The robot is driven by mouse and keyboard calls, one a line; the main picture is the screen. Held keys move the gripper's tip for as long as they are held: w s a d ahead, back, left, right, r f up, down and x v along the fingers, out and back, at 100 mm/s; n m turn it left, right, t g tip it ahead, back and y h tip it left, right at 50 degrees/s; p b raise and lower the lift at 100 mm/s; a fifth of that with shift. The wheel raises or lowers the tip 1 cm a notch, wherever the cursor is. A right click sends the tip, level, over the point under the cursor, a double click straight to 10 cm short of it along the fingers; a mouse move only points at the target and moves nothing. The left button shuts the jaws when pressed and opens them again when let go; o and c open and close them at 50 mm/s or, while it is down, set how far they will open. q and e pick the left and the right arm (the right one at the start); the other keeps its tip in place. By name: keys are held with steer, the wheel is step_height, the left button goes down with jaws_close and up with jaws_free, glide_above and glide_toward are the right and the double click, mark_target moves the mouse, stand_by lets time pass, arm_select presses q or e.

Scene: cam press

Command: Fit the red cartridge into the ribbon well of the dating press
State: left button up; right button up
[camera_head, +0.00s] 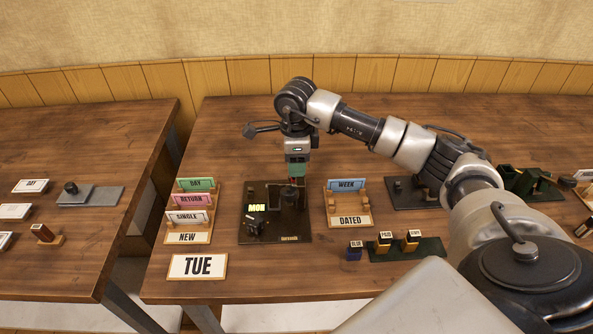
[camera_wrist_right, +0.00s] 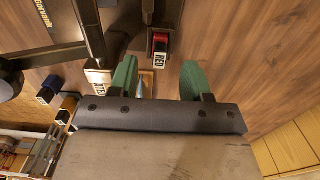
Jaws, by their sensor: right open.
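The dating press (camera_head: 262,236) is a dark unit on the middle table with a lit MON display. My right gripper (camera_head: 297,172) hangs over its back right part, pointing down. In the right wrist view its green fingers (camera_wrist_right: 157,83) are apart with nothing gripped. A red cartridge (camera_wrist_right: 160,44) with a white RED label shows just beyond the fingers, against dark parts that look like the press. I cannot tell if it is fully seated in the ribbon well. In the head view I cannot make out the cartridge. My left gripper is not in view.
A green rack (camera_head: 405,252) holds dark cartridges right of the press, with a blue one (camera_head: 354,251) beside it. Card holders stand left (camera_head: 188,238) and right (camera_head: 350,222). A TUE card (camera_head: 198,266) lies in front. The table's front middle is clear.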

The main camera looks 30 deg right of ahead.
step_height(320, 180, up, 7)
stand_by(0.3)
stand_by(0.4)
